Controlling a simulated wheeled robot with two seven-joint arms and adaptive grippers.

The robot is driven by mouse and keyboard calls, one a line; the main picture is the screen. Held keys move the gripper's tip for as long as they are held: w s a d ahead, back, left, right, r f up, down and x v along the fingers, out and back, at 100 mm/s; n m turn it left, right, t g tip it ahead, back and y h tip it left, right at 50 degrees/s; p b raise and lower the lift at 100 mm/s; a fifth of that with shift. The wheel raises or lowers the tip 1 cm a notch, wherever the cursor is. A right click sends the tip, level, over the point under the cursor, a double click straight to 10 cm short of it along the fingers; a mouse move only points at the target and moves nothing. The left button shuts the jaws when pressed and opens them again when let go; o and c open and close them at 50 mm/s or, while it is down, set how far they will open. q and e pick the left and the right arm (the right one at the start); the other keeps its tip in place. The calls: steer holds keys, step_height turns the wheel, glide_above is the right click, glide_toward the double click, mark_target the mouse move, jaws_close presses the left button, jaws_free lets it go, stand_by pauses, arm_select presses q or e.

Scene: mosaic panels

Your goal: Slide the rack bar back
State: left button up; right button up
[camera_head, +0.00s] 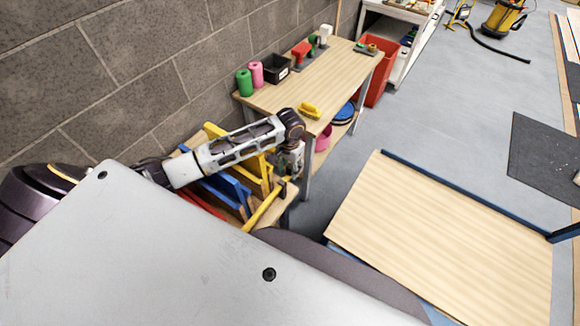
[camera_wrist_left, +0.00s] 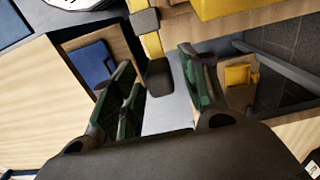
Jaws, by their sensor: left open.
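The rack bar (camera_head: 262,208) is a yellow bar along the front of a wooden rack beside the wall, with a dark piece (camera_head: 283,188) near its far end. In the left wrist view the yellow bar (camera_wrist_left: 151,44) comes down from the top and ends in a dark block (camera_wrist_left: 159,78). My left gripper (camera_head: 290,166) hangs over the rack's far end; its two fingers (camera_wrist_left: 157,65) are open, and the dark block shows between them. Touch cannot be told. My right gripper is not in view.
Blue (camera_head: 222,188) and yellow panels stand in the rack. Beyond it is a wooden workbench (camera_head: 330,83) with green and pink rolls, a black bin (camera_head: 275,68) and a yellow tool (camera_head: 310,110). A wooden-topped table (camera_head: 450,240) stands at right. Grey floor (camera_head: 440,115) lies open between.

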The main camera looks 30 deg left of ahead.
arm_select(q)
steer(key=shift+c, duration=0.4)
jaws_close()
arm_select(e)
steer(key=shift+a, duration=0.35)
arm_select(q)
steer(key=shift+w, duration=0.2)
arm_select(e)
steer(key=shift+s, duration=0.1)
